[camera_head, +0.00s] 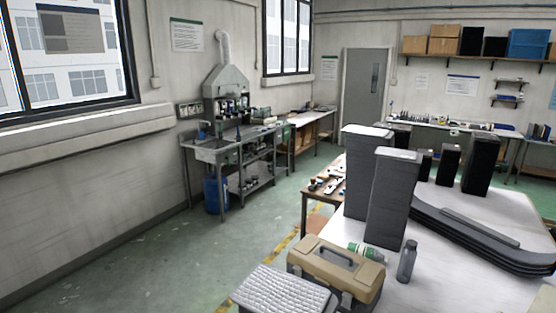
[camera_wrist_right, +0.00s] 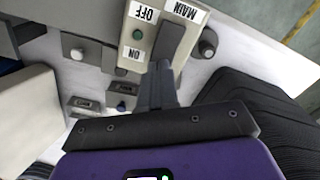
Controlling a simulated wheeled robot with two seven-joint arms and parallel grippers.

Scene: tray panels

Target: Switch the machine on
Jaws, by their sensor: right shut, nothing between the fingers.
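The machine's switch panel (camera_wrist_right: 133,68) shows in the right wrist view, a pale box with labels MAIN, OFF and ON that read upside down or tilted. A dark grey lever (camera_wrist_right: 169,42) lies beside the OFF and ON labels. A small green round part (camera_wrist_right: 138,34) sits between those two labels. My right gripper (camera_wrist_right: 161,72) is shut and empty, its fingertips at the ON-side end of the lever. I cannot tell whether they touch it. Neither gripper shows in the head view, and the switch panel is not recognisable there.
In the right wrist view, a black ribbed object (camera_wrist_right: 262,95) stands on the right and small fittings (camera_wrist_right: 85,103) on the left. In the head view, a white table (camera_head: 405,293) bears a tan toolbox (camera_head: 335,262), a grey bottle (camera_head: 407,262) and dark stacks (camera_head: 392,200). Green floor is clear at left.

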